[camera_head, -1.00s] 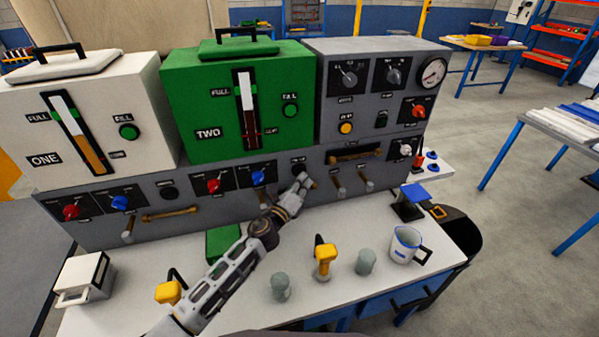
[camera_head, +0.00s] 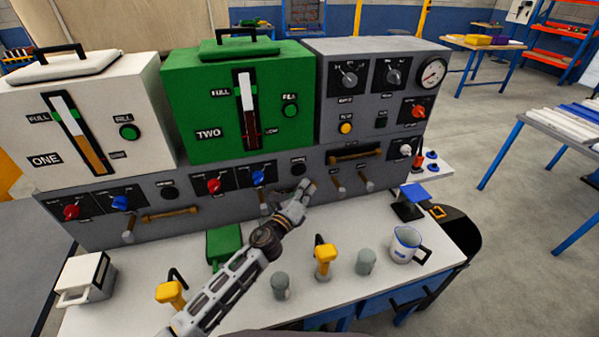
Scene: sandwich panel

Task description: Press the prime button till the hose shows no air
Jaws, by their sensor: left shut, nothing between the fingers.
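A round black button (camera_head: 298,170), likely a prime button, sits on the grey lower panel (camera_head: 227,205) below the green tank marked TWO (camera_head: 195,90). My left gripper (camera_head: 309,187) is shut and empty, just below and right of this button and apart from it in the picture. A similar black button (camera_head: 169,193) sits at the left, below the white tank marked ONE (camera_head: 25,120). A brownish hose window (camera_head: 355,156) shows right of the nearer button, and another (camera_head: 170,215) is at the left. Air inside them is too small to tell. The right gripper is out of view.
Red knobs (camera_head: 213,186) and blue knobs (camera_head: 258,177) flank the buttons. A pressure gauge (camera_head: 432,74) is at upper right.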

